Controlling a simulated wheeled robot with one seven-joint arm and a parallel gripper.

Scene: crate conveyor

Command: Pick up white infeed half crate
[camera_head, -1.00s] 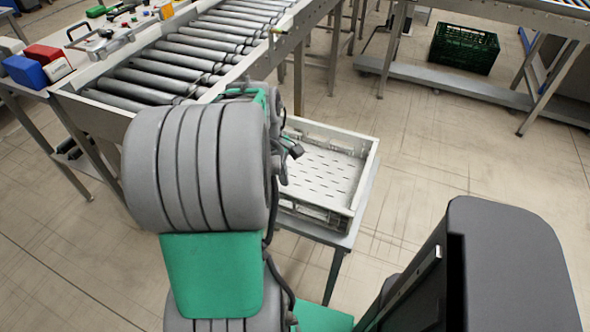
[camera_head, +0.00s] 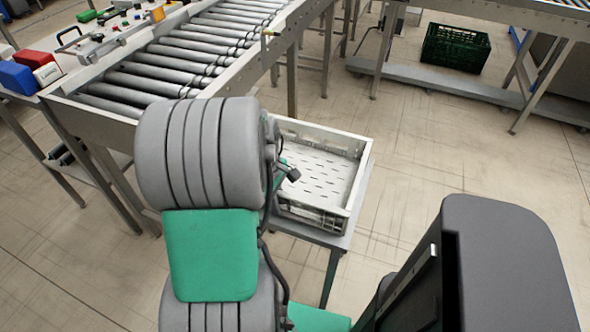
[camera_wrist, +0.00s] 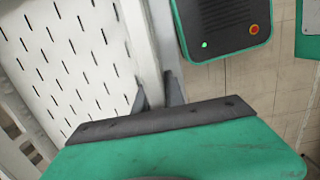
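The white half crate (camera_head: 357,183) stands on a small grey table right of the roller conveyor's end in the head view. It looks empty, with a slotted floor. Its left part is hidden behind my arm. In the wrist view, the crate's side wall (camera_wrist: 146,45) runs down between the two dark fingers of my gripper (camera_wrist: 156,92). One finger is on the inner side and the other on the outer side. The gap is about as wide as the wall, and whether the fingers press on it is unclear. In the head view my gripper is mostly hidden behind the arm.
The roller conveyor (camera_head: 180,70) lies upper left of the crate. The small table (camera_head: 333,243) carries the crate. A dark green crate (camera_head: 455,47) sits low under another conveyor at the back right. The floor right of the small table is clear.

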